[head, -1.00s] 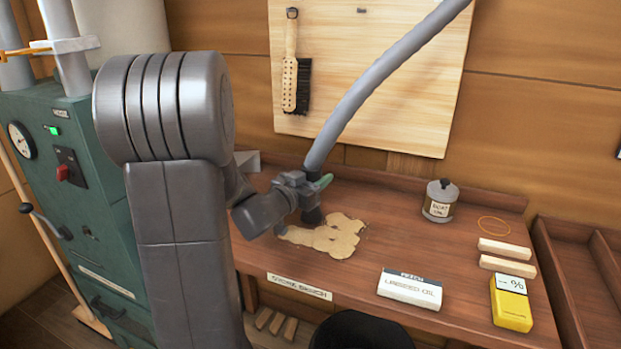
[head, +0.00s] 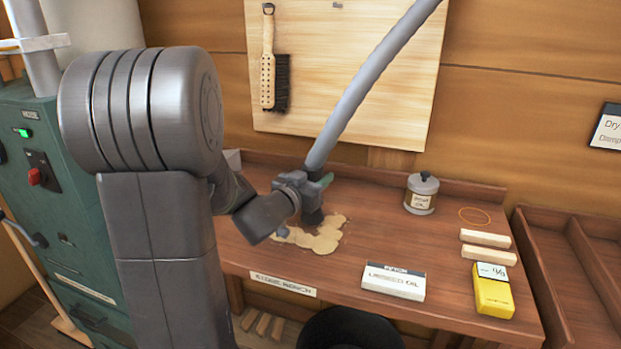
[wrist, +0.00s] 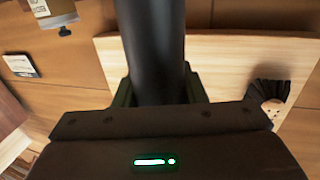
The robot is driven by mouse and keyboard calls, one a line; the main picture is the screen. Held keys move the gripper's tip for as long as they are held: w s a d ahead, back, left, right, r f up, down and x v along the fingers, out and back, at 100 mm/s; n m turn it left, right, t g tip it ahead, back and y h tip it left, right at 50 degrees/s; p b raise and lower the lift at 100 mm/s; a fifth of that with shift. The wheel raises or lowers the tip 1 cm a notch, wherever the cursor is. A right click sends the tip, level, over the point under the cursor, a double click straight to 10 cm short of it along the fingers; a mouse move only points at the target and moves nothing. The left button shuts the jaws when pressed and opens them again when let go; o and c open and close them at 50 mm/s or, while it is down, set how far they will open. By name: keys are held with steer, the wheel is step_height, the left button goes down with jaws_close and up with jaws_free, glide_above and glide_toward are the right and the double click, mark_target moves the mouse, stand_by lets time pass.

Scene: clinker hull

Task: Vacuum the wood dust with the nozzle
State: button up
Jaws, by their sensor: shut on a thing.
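My gripper (head: 312,190) is shut on the vacuum nozzle, a dark piece (head: 312,217) at the end of a grey hose (head: 362,88) that rises to the upper right. In the wrist view the dark tube (wrist: 153,55) stands between my gripper's fingers. The dust is not in the wrist view.
A brush (head: 270,70) hangs on the back board. A green machine (head: 50,190) stands at the left.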

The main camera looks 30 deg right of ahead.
steer(key=s+d+b, duration=0.2)
steer(key=s+d, duration=0.2)
steer(key=s, duration=0.1)
steer(key=shift+d, duration=0.15)
stand_by(0.8)
steer(key=shift+s, duration=0.1)
steer(key=s+a, duration=0.4)
steer(key=a, duration=0.1)
steer(key=shift+s, duration=0.15)
stand_by(1.0)
steer(key=shift+a, duration=0.1)
steer(key=w+a+p, duration=0.4)
steer(key=w+a, duration=0.6)
steer(key=w, duration=0.1)
steer(key=shift+w+p, duration=0.3)
steer(key=shift+w, duration=0.1)
stand_by(2.0)
steer(key=shift+r, duration=0.1)
stand_by(0.4)
step_height(320, 180, up, 8)
steer(key=p, duration=0.7)
